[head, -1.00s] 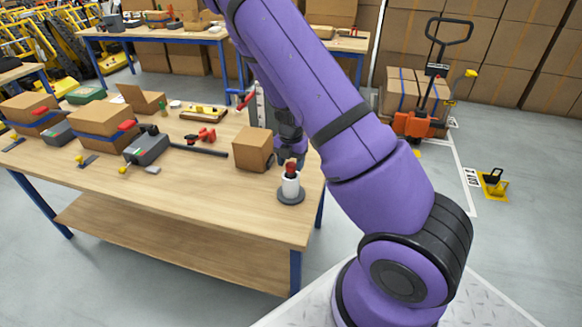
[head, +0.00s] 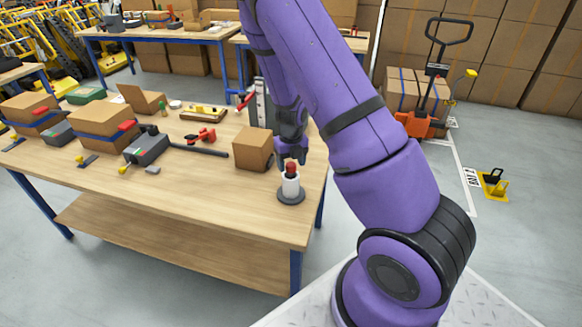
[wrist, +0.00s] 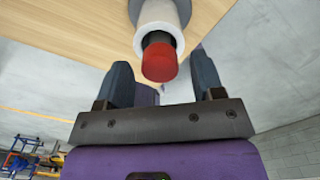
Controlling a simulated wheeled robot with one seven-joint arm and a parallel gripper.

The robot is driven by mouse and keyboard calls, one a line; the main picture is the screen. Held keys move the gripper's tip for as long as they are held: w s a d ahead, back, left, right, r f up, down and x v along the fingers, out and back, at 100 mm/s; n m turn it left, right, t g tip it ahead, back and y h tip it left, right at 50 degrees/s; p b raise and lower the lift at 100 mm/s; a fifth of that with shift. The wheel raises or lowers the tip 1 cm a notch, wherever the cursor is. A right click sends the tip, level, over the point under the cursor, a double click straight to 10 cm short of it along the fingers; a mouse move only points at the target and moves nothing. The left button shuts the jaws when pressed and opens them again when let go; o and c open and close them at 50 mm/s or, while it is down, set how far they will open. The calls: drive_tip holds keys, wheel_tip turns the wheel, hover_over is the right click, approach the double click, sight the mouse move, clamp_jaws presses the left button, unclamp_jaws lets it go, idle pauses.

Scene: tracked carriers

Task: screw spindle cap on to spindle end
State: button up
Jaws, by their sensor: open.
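The red spindle cap (head: 291,168) (wrist: 160,62) sits at the dark end of the spindle (wrist: 156,38), which protrudes from a white cylinder (head: 291,187). The cylinder stands upright on a dark round base (head: 292,198) near the table's right front corner. My gripper (head: 292,158) is open just above the cap. In the wrist view its two dark fingers (wrist: 162,78) stand on either side of the cap's outer end, with gaps visible. How far the cap is threaded on cannot be told.
A cardboard box (head: 253,148) stands close to the left of the spindle. A dark bar (head: 200,149), red clamp (head: 201,136) and grey toolbox (head: 146,149) lie further left on the wooden table (head: 215,200). The table front is clear.

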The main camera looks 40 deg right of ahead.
drive_tip(key=n, duration=0.4)
drive_tip(key=shift+n, duration=0.4)
drive_tip(key=n, duration=1.5)
